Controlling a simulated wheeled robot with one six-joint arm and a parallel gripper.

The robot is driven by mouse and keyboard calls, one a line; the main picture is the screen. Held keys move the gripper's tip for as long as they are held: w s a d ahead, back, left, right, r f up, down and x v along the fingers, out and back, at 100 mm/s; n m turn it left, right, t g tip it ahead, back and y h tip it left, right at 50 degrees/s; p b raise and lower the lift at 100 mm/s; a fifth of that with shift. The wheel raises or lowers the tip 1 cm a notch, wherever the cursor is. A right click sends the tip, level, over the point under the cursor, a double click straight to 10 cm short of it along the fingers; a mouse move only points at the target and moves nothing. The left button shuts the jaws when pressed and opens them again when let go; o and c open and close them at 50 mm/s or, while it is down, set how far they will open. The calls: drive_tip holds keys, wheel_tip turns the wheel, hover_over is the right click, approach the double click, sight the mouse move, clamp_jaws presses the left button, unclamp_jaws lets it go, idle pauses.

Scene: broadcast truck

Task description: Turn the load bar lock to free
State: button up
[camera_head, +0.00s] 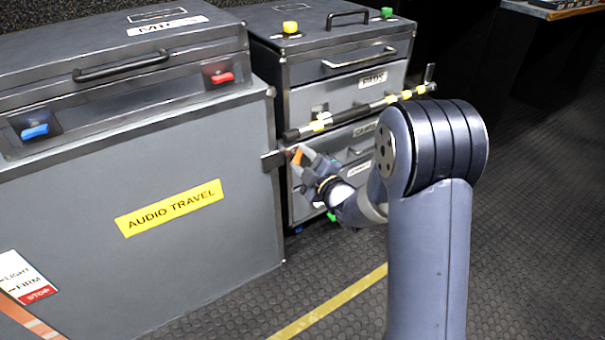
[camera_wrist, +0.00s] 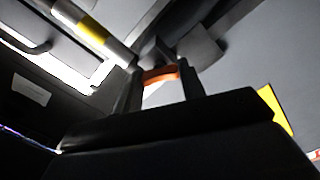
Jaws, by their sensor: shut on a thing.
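The load bar (camera_head: 360,113) is a dark bar with yellow bands. It runs across the front of the drawer case, and part of it shows at the upper left of the wrist view (camera_wrist: 92,28). The load bar lock (camera_head: 297,156) is a small orange handle near the bar's left end, beside a grey bracket (camera_head: 272,160). In the wrist view the orange lock (camera_wrist: 160,74) sits between my fingers. My gripper (camera_head: 302,158) is shut on the lock, just below the bar. The gripper's fingers hide part of the lock, and its marked positions cannot be read.
A large grey case (camera_head: 150,230) labelled AUDIO TRAVEL stands at left, with a blue latch (camera_head: 35,131) and a red latch (camera_head: 222,78). The drawer case (camera_head: 345,80) stands behind the bar. The dark floor (camera_head: 530,200) at right is clear, with a yellow line.

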drive_tip(key=shift+n+b, duration=0.95)
drive_tip(key=shift+n, duration=1.25)
drive_tip(key=o, duration=1)
drive_tip(key=shift+s, duration=0.1)
drive_tip(key=p+v, duration=0.2)
drive_tip(key=v, duration=0.8)
drive_tip(key=shift+s+d, duration=0.25)
drive_tip(key=shift+w+a, duration=0.1)
drive_tip(key=shift+w, duration=0.05)
